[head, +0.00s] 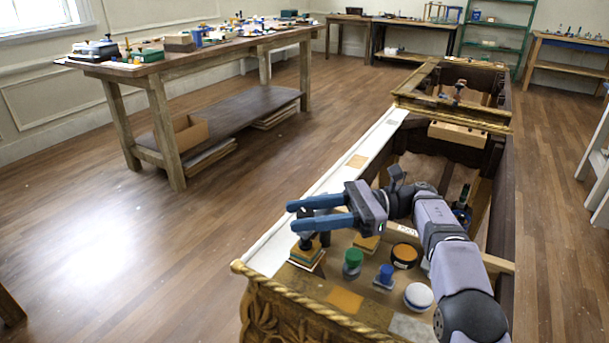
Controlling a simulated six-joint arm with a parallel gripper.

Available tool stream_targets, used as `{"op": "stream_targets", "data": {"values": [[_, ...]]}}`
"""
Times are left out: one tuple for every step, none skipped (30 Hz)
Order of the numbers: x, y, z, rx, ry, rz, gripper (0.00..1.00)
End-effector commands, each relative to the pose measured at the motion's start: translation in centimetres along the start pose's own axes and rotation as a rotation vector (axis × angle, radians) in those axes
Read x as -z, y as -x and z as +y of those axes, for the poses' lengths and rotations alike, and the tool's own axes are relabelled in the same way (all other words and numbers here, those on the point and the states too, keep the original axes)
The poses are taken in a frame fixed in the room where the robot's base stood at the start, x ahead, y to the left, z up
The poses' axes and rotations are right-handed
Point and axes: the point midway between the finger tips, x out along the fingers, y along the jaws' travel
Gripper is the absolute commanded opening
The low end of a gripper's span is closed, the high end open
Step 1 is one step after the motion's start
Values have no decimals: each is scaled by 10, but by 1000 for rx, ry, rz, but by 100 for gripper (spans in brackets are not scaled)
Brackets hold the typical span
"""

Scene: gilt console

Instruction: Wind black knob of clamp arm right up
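My gripper (294,216) has two blue fingers, one above the other in the picture, pointing left over the near left corner of the gilt console. The fingertips stand a little apart. A small dark piece shows between them, and a dark upright part (306,241) shows just below. This may be the clamp arm and its black knob, but it is too small and covered to be sure. Whether the fingers touch the dark piece cannot be made out.
A white strip (330,188) runs along the left edge. A wooden workbench (190,62) stands further left.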

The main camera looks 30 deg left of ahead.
Motion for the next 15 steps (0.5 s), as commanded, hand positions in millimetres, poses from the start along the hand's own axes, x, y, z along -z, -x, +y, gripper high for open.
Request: {"op": "stream_targets", "data": {"values": [[-3,1,-2,21,10,-3,46],[-3,1,-2,27,10,-4,46],[-3,1,-2,38,9,-4,46],[-3,1,-3,46,10,-4,46],[-4,1,-3,53,10,-4,46],[-4,1,-2,64,11,-5,46],[-4,1,-2,73,9,-5,46],[-4,2,-2,82,10,-4,46],[-4,2,-2,92,10,-5,46],[-4,2,-2,101,9,-4,46],[-4,2,-2,110,9,-5,46],[-5,2,-2,122,8,-5,46],[-4,2,-2,130,8,-5,46],[-5,2,-2,140,8,-5,46],[-6,2,-2,153,7,-5,46]]}}
